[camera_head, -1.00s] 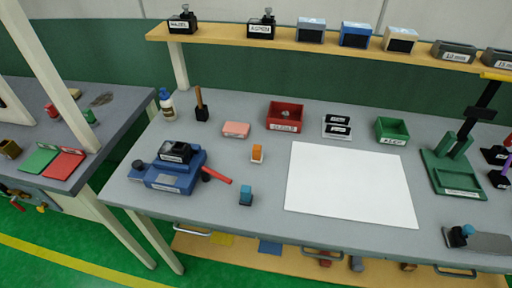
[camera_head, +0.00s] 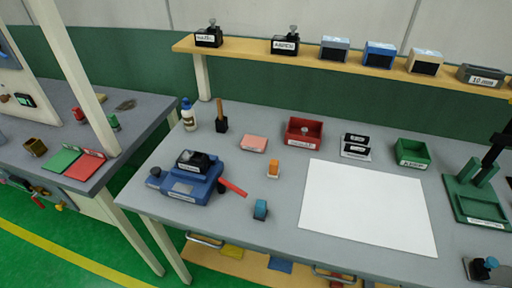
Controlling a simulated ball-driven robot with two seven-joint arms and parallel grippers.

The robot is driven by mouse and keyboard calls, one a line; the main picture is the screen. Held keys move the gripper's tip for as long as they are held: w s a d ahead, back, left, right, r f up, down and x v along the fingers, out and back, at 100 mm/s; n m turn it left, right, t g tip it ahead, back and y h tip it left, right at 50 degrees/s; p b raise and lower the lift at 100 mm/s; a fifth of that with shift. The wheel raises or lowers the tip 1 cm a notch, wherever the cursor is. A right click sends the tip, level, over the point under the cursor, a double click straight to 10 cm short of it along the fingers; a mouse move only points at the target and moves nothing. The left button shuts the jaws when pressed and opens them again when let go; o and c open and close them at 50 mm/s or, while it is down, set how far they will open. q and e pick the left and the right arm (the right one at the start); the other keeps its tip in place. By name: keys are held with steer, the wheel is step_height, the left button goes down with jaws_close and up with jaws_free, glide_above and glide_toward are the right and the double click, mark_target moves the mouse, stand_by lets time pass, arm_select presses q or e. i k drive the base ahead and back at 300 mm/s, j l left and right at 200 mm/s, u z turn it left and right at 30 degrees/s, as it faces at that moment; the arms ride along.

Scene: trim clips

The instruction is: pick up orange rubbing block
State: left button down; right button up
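The orange rubbing block (camera_head: 273,169) is a small orange piece with a whitish lower part. It stands upright on the grey workbench (camera_head: 290,233), left of the large white sheet (camera_head: 367,207) and apart from it. Neither of my grippers shows in the head view.
A blue machine with a red handle (camera_head: 187,180) stands to the left. Behind the block are a pink pad (camera_head: 253,143) and a red tray (camera_head: 303,132). A shelf (camera_head: 340,66) runs along the back. The bench around the block is mostly clear.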

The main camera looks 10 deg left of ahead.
mark_target(274, 172)
steer(key=j+z, duration=0.45)
steer(key=k+j+z, duration=0.1)
steer(key=z, duration=0.35)
steer(key=k+j+z, duration=0.15)
steer(key=j+z, duration=0.3)
